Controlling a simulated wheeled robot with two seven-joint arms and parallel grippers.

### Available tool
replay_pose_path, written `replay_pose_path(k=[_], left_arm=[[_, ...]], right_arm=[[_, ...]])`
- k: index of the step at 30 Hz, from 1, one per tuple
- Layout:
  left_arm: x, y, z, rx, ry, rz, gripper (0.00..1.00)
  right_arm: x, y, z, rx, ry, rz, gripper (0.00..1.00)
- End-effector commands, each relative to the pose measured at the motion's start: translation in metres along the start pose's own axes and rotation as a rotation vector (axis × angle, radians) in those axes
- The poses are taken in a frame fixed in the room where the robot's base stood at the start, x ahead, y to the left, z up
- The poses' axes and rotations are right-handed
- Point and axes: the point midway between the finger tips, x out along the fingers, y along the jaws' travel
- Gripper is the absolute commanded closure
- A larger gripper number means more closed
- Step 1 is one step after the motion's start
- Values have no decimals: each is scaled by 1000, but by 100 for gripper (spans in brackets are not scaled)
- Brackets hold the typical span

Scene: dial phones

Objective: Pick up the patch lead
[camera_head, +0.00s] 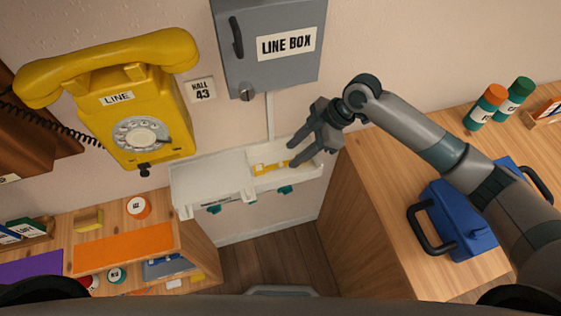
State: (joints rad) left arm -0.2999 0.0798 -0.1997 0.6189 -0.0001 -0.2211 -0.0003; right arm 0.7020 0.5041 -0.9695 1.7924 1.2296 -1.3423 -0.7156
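A small yellow item (268,168) with a pale label lies in the right section of the white wall tray (212,172). It may be the patch lead, but it is too small to be sure. My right gripper (293,156) reaches in from the right, above the right end of that tray section. Its two fingers are apart, pointing left and down, with nothing seen between them. The fingertips are close to the yellow item's right end, and I cannot tell whether they touch. My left gripper is not in view.
A yellow wall phone (165,110) hangs left of the tray, and a grey line box (265,70) hangs above it. A wooden counter (375,195) at the right carries a blue case (460,225) and two cylinders. A low shelf with an orange mat (125,248) stands at the left.

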Motion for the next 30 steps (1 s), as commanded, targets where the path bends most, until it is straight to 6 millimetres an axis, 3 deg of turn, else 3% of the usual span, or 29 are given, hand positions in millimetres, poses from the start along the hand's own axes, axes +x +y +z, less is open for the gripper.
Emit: replay_pose_path(k=[9,21,30], left_arm=[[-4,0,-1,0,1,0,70],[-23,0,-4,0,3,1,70],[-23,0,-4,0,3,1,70]], right_arm=[[3,0,-2,0,1,-1,62],[47,0,-5,1,1,-2,62],[52,0,-4,0,0,-1,62]])
